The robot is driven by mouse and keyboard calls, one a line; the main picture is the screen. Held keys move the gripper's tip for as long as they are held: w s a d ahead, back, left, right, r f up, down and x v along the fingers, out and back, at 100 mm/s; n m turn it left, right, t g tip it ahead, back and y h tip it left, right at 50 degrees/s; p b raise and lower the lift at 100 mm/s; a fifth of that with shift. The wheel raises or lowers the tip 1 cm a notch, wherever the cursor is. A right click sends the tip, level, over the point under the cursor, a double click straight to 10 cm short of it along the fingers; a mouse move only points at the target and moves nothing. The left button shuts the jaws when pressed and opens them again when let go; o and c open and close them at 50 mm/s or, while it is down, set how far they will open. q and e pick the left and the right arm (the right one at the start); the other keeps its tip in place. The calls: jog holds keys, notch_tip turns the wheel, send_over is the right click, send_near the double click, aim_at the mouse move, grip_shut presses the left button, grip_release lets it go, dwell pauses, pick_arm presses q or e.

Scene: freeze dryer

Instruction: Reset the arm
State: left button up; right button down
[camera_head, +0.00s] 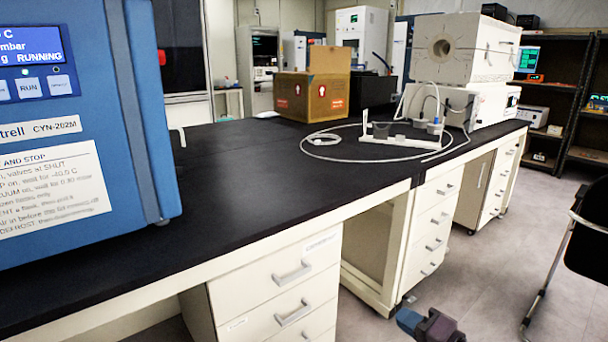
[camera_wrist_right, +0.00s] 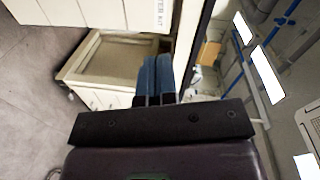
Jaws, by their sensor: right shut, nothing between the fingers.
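My right gripper (camera_head: 408,319) shows at the bottom edge of the head view, low in front of the bench drawers and over the floor. In the right wrist view its two blue fingers (camera_wrist_right: 155,76) lie side by side, shut, with nothing between them. The blue freeze dryer (camera_head: 140,120) stands on the bench at the left of the head view. Its screen (camera_head: 32,48) reads RUNNING. My right gripper is well apart from it. My left gripper is not in view.
The black bench top (camera_head: 240,170) has a clear middle. A cardboard box (camera_head: 313,90), a cable loop and a white tube furnace (camera_head: 462,48) stand farther back. White drawers (camera_head: 275,290) are below the bench. A black chair (camera_head: 590,230) is at the right, with open floor before it.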

jog(key=s+d+f+n+g+h, duration=0.25)
jog(key=s+d+f+n, duration=0.2)
jog(key=s+f, duration=0.5)
jog(key=s+d+f+n+h, duration=0.15)
jog(key=s+n, duration=0.25)
jog(key=s, duration=1)
jog(key=s+d+n+h, duration=0.2)
jog(key=s+n, duration=0.2)
jog(key=s, duration=1)
jog(key=s+r+n+g+h, duration=0.15)
jog(key=s+r+n, duration=0.3)
jog(key=s, duration=0.45)
pick_arm(q)
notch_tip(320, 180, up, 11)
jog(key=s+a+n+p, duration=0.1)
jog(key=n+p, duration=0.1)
jog(key=p, duration=1.7)
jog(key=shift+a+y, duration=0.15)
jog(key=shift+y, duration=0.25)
pick_arm(e)
notch_tip(320, 180, up, 11)
jog(key=a+m+t+h, duration=0.1)
jog(key=m+h, duration=0.1)
jog(key=m, duration=0.5)
jog(key=shift+w+a+m+t+h, duration=0.25)
jog(key=shift+a+m+t+h, duration=0.05)
jog(key=shift+a+m+h, duration=0.1)
